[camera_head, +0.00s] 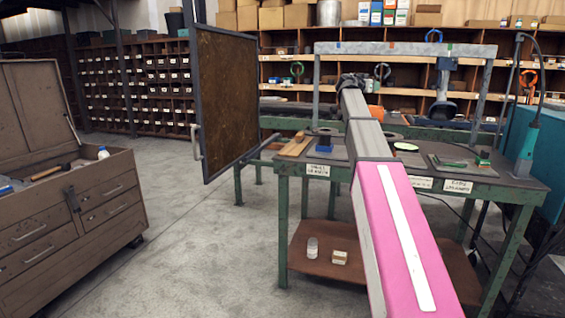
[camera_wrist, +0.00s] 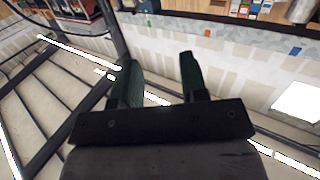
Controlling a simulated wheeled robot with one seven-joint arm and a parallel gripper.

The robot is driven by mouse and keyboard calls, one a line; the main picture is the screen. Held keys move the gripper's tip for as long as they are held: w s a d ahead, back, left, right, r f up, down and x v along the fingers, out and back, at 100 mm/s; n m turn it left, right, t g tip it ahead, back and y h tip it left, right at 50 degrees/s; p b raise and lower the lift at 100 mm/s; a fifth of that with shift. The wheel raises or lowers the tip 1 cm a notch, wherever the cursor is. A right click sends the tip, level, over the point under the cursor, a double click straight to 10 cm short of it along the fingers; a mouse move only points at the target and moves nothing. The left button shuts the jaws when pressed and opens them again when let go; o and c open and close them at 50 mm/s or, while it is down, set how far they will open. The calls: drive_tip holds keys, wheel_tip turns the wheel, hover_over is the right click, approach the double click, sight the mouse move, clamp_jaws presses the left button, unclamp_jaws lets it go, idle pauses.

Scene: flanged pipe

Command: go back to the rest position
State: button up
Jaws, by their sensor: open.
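My gripper (camera_wrist: 158,78) shows in the wrist view with its two dark green fingers spread apart and nothing between them. The wrist camera looks toward a patched pale wall and a strip of shelf, seen tilted. In the head view my pink and grey arm reaches forward over the green-legged workbench (camera_head: 515,190). The dark far end of the arm is small there, and its fingers cannot be made out.
A blue part (camera_head: 324,146) and wooden strips (camera_head: 296,145) lie on the bench, left of my arm. A dark framed panel (camera_head: 225,100) stands left of the bench. A brown tool chest (camera_head: 75,215) is at far left. Floor between is clear.

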drive_tip(key=s+a+f+n+g+y, duration=0.25)
drive_tip(key=s+f, duration=0.25)
drive_tip(key=f, duration=0.9)
drive_tip(key=s+a+f+n+g+y, duration=0.1)
drive_tip(key=s+a+f+y, duration=0.3)
drive_tip(key=f, duration=1)
drive_tip(key=s+a+f+n+g+y, duration=0.15)
drive_tip(key=s+f, duration=0.45)
drive_tip(key=f, duration=0.7)
drive_tip(key=s+a+f+n+g+y, duration=0.1)
drive_tip(key=s+a+f+g+y, duration=0.1)
drive_tip(key=s+f, duration=0.5)
drive_tip(key=s+a+f+n+g+y, duration=0.1)
drive_tip(key=s+a+f+n+g, duration=0.1)
drive_tip(key=s+a+f, duration=0.3)
drive_tip(key=s+a+f+n+g+y, duration=0.1)
drive_tip(key=s+a+f, duration=0.3)
drive_tip(key=s+f, duration=0.7)
drive_tip(key=s+g+y, duration=0.1)
drive_tip(key=s, duration=0.3)
drive_tip(key=shift+n+y, duration=0.3)
drive_tip(key=shift+n, duration=0.1)
